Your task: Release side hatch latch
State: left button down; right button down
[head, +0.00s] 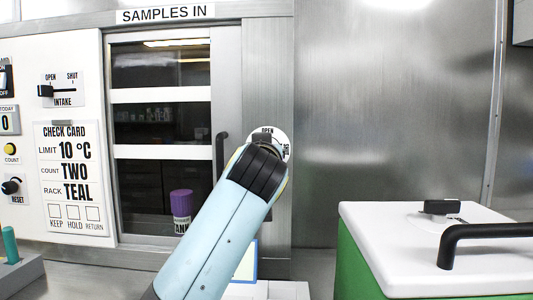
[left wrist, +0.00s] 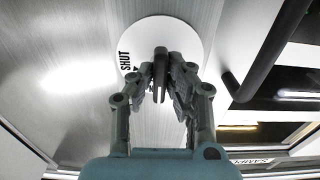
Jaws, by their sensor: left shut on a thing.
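The side hatch latch is a dark handle (left wrist: 160,66) on a round white plate (left wrist: 185,38), mounted on the metal frame right of the hatch door. In the head view the plate (head: 283,142) shows OPEN at its top and SHUT at its right edge, partly covered by my left arm. My left gripper (left wrist: 161,84) is shut on the latch handle, with a finger on each side. In the left wrist view SHUT and a small black mark show beside the fingers. My right gripper is not in view.
The glazed hatch door (head: 160,76) under SAMPLES IN has a dark upright pull handle (head: 220,152) close to the latch. A purple-capped container (head: 181,205) shows by the glass. A green box with a white lid (head: 385,225) stands at right. Bare metal wall lies between.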

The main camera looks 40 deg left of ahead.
pick_arm(q)
jog(key=c, duration=1.3)
grip_release()
jog(key=shift+f, duration=0.15)
notch_tip(320, 180, up, 10)
jog(key=shift+r, duration=0.1)
